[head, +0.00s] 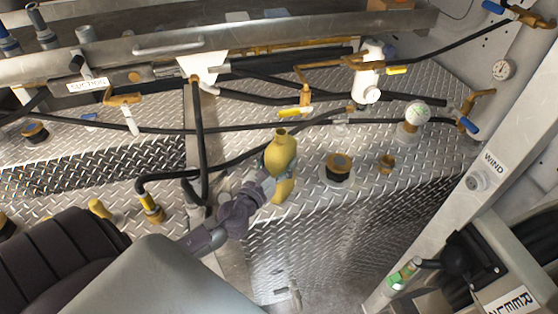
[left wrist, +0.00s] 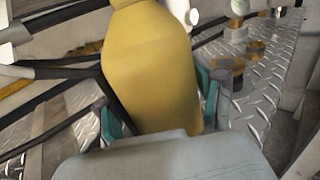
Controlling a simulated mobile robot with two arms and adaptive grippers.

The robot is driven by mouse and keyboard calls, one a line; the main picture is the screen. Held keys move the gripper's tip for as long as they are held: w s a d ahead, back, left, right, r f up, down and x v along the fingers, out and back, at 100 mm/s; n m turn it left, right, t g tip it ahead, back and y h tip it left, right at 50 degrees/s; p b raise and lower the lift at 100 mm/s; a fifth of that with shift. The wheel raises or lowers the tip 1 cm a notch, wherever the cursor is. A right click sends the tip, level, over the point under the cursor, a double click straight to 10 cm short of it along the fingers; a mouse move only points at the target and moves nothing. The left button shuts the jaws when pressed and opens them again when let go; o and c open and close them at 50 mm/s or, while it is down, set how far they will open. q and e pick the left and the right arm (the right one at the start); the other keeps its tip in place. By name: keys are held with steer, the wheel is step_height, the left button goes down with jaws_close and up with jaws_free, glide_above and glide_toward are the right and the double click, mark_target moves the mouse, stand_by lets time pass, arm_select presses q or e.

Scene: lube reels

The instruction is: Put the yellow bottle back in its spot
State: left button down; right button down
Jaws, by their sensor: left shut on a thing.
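The yellow bottle (head: 281,154) is near the middle of the head view, neck up, over the diamond-plate deck (head: 240,123). My left gripper (head: 268,172) is shut around it, coming from the lower left. A lower yellow part shows below the fingers. In the left wrist view, the bottle (left wrist: 152,70) fills the middle, slightly tilted, between the teal pads of the left gripper (left wrist: 158,118). Its base is hidden by the gripper body. I cannot tell whether it touches the deck. The bottle's spot cannot be made out. My right gripper is not in view.
Black hoses and a white valve (head: 367,72) are behind the bottle. A yellow-ended hose (head: 152,208) is left of my gripper. Deck right of the bottle is partly clear.

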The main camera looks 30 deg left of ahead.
arm_select(q)
steer(key=shift+c, duration=0.5)
jaws_free()
steer(key=shift+f, duration=0.1)
steer(key=shift+r, duration=0.2)
steer(key=s+d+b, duration=0.1)
steer(key=s+b, duration=0.3)
steer(key=s, duration=0.8)
steer(key=shift+d+f, duration=0.1)
